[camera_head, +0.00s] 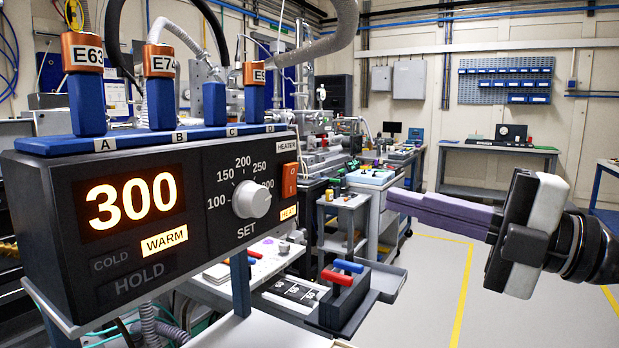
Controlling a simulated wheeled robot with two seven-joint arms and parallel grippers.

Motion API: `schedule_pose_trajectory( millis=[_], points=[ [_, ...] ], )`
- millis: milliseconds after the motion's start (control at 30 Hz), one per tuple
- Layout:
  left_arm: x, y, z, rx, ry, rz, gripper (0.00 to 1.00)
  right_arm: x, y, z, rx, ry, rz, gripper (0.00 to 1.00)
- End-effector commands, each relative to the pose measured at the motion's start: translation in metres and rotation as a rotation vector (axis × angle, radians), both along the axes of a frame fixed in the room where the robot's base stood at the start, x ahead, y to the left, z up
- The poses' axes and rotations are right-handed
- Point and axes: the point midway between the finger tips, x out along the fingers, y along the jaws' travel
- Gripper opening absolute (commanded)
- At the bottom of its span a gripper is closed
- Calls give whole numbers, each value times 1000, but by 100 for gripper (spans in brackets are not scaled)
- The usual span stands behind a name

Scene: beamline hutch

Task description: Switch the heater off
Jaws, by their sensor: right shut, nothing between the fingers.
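The heater box (120,255) fills the left side, close to me, with a black front. Its display (133,200) reads 300 and the WARM label (165,241) is lit; COLD and HOLD are dark. The orange-red heater switch (289,182) is at the right end of the front under the word HEATER, and the HEAT label (288,213) below it is lit. A grey SET knob (251,199) is left of the switch. My right gripper (392,198) is shut and empty, pointing left, apart from the switch and to its right. My left gripper is out of view.
Behind are a stand with red and blue handles (343,300), a small cart (343,222) and benches. Open floor (420,290) lies at the right.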

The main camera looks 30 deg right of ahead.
Motion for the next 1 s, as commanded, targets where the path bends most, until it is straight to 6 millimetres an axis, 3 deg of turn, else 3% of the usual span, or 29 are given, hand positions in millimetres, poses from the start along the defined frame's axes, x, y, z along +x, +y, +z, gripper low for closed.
schedule_pose_trajectory(
  millis=[267, 800, 1000],
  points=[
    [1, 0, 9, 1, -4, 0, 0, 16, 9, 4, 5, 3, 2, 0],
    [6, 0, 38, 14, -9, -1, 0, 101, 59, 18, 9, 2, 3, 0],
    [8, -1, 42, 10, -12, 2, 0, 117, 69, 17, 6, 3, 1, 0]
  ],
)
